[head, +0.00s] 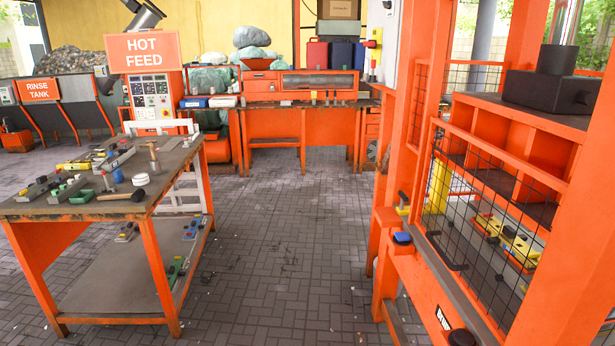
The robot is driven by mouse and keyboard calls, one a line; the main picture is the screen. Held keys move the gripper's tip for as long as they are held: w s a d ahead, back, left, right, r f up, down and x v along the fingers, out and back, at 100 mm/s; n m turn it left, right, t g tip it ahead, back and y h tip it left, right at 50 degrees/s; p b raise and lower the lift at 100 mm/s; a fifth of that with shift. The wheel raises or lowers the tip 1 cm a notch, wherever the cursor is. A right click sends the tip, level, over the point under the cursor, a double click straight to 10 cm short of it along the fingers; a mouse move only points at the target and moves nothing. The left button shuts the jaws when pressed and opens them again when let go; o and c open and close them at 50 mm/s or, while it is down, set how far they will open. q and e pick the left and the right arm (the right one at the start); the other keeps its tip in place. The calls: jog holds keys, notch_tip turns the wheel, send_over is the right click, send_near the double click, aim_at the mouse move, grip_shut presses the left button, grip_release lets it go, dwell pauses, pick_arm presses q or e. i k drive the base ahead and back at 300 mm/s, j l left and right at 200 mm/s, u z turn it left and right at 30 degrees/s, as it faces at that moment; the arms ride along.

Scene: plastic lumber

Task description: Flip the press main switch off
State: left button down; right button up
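The orange press (410,100) fills the right side of the head view, close to me. A black knob-like part (461,338) shows at the bottom edge, partly cut off. Neither of my grippers is in view.
A black mesh guard with a dark handle (447,251) covers the press front. An orange workbench (160,205) with tools stands at left. The paved floor (285,240) between bench and press is clear. A hot feed panel (150,95) and orange desk (300,125) stand behind.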

aim_at(371, 44)
jog(key=i+z, duration=0.25)
jog(key=i, duration=0.65)
jog(key=i+j+z, duration=0.1)
jog(key=i+z, duration=0.15)
jog(key=i, duration=0.65)
jog(key=i+j, duration=0.55)
jog(key=i+j+z, duration=0.15)
jog(key=i+j, duration=0.35)
jog(key=j, duration=0.1)
